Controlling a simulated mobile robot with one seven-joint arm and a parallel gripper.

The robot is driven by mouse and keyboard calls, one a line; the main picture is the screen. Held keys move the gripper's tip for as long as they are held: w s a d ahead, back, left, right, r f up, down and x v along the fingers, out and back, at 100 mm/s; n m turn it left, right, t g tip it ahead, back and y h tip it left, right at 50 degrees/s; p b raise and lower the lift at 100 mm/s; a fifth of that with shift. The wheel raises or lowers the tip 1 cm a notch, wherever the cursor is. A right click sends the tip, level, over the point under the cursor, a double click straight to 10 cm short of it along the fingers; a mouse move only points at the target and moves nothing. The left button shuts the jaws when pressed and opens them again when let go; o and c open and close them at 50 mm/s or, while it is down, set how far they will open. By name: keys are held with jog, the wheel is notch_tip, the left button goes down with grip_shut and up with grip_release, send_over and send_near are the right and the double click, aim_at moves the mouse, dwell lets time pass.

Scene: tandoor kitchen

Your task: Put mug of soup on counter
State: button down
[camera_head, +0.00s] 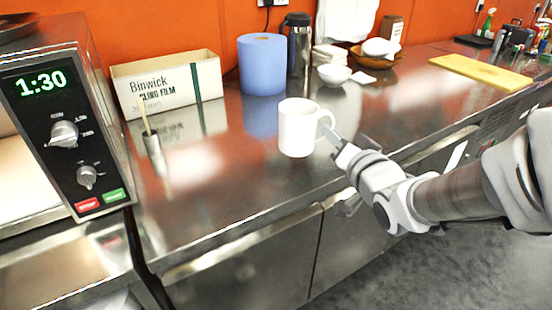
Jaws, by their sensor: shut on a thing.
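A white mug (297,130) is upright over the steel counter (215,205), near its front edge in the middle of the view. Its handle points right. My gripper (333,134) comes in from the right and is shut on the mug's handle. I cannot tell whether the mug's base touches the counter or hangs just above it. The inside of the mug is too shallow in view to tell the soup.
A microwave (85,130) showing 1:30 stands at the left. Behind are a cling film box (165,85), blue paper roll (262,65), dark flask (298,45) and white bowl (334,75). A yellow board (480,72) lies far right. Counter left of the mug is largely clear.

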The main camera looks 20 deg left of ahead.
jog(key=shift+n+y, duration=0.3)
jog(key=shift+n, duration=0.1)
jog(key=w+a+f+b, duration=0.1)
jog(key=a+f, duration=0.1)
jog(key=a, duration=0.1)
jog(key=w+a+f+b, duration=0.2)
jog(key=a, duration=0.2)
jog(key=w+a+f+b, duration=0.1)
jog(key=a+f, duration=0.1)
jog(key=a, duration=0.2)
jog(key=shift+w, duration=0.15)
jog(key=shift+f+b, duration=0.9)
jog(key=shift+f, duration=1.1)
jog(key=shift+f, duration=0.15)
jog(key=c, duration=1.4)
grip_release()
jog(key=shift+f, duration=0.15)
jog(key=o, duration=0.5)
jog(key=shift+r, duration=0.2)
